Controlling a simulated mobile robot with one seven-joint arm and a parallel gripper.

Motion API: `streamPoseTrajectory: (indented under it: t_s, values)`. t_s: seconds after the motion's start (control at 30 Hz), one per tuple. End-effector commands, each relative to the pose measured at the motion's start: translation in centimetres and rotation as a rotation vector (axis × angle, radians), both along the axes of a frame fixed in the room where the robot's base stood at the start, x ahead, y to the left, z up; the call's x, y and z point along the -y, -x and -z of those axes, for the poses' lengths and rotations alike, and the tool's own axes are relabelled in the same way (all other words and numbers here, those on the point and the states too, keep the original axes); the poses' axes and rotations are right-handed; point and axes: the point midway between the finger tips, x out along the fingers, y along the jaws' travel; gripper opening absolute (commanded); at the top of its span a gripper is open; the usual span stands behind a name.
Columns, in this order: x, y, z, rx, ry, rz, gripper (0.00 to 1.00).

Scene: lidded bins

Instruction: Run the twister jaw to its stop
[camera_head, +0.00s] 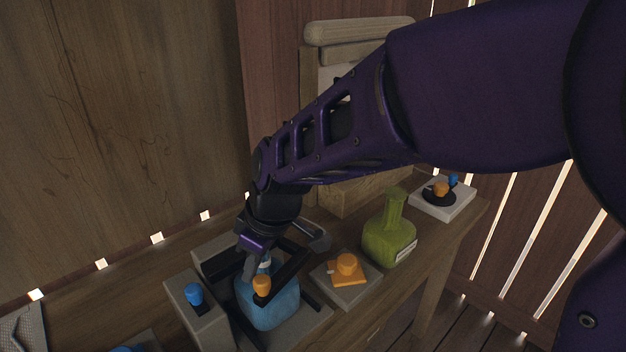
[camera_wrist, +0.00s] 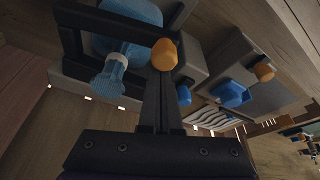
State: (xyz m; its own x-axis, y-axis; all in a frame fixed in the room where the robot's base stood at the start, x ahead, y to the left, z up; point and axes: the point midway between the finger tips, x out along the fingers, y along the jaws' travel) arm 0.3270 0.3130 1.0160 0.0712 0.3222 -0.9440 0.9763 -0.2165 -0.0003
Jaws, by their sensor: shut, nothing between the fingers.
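The twister is a grey stand (camera_head: 208,318) on the bench, with a dark jaw frame (camera_head: 292,268) around a blue bottle (camera_head: 270,305). An orange knob (camera_head: 261,285) sits on the jaw. In the wrist view the dark frame (camera_wrist: 92,18) partly encloses the blue bottle (camera_wrist: 130,28), and the orange knob (camera_wrist: 164,54) is at its corner. My gripper (camera_head: 249,270) is shut and empty, beside the orange knob. Its shut fingers (camera_wrist: 158,82) also show in the wrist view, close to the knob; whether they touch it I cannot tell. My arm hides part of the stand's back.
A blue knob (camera_head: 194,293) stands on the stand's left block. A wooden wall stands behind the bench.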

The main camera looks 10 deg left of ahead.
Motion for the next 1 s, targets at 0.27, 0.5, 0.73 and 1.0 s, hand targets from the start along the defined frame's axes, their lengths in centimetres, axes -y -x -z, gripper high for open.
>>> streamPoseTrajectory:
  t_s: [0.27, 0.5, 0.73, 1.0]
  values:
    - [3.1, -0.5, 0.1, 0.001, -0.003, -0.251, 0.00]
    - [6.0, -1.4, 0.1, 0.000, -0.001, -0.480, 0.00]
    - [8.5, -2.9, -0.1, -0.001, -0.001, -0.700, 0.00]
    - [10.9, -5.3, -0.2, -0.003, -0.002, -0.955, 0.00]
